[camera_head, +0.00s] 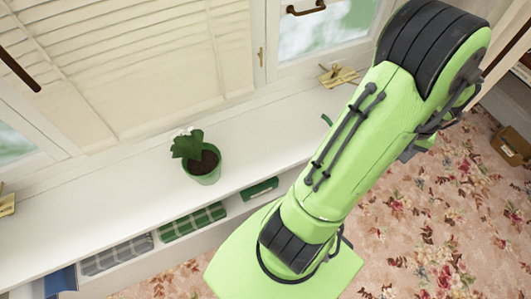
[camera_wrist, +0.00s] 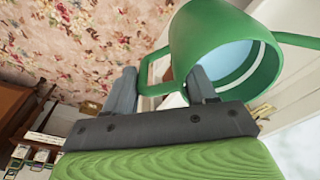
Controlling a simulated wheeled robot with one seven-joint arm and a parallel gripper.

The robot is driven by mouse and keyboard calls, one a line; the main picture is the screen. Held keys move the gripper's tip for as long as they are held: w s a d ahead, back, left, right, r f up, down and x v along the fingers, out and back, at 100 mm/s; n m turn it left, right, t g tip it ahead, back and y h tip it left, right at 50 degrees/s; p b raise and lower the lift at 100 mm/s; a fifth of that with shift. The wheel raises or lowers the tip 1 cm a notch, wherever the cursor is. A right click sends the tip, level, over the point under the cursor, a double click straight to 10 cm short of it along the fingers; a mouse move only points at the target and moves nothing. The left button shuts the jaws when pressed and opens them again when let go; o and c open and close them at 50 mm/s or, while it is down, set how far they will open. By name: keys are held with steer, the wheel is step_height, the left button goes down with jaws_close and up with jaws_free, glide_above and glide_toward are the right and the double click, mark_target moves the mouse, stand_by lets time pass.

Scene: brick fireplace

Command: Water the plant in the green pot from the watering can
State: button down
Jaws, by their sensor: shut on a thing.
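In the head view, a leafy plant (camera_head: 187,147) with a small pale flower and dark soil grows in a green pot (camera_head: 207,178). The pot stands upright on the white window ledge. In the wrist view, my gripper (camera_wrist: 160,88) is shut on the handle of a green watering can (camera_wrist: 205,35). The can's round opening faces the camera, with light blue inside. A green arm-like part of it, probably the spout, runs off to the right. My arm hides the gripper and most of the can in the head view; a small green bit beside the arm may be the can.
The white ledge (camera_head: 100,205) is clear to the left of the pot. Folded plaid cloths (camera_head: 193,222) lie in the shelf below. Closed shutters (camera_head: 115,65) and windows stand behind. Brass latches (camera_head: 337,76) sit near the window. A flowered carpet (camera_head: 430,215) covers the floor.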

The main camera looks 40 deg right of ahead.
steer(key=shift+s+d, duration=0.15)
steer(key=shift+s, duration=0.1)
steer(key=shift+r+p, duration=1.15)
steer(key=shift+r, duration=0.4)
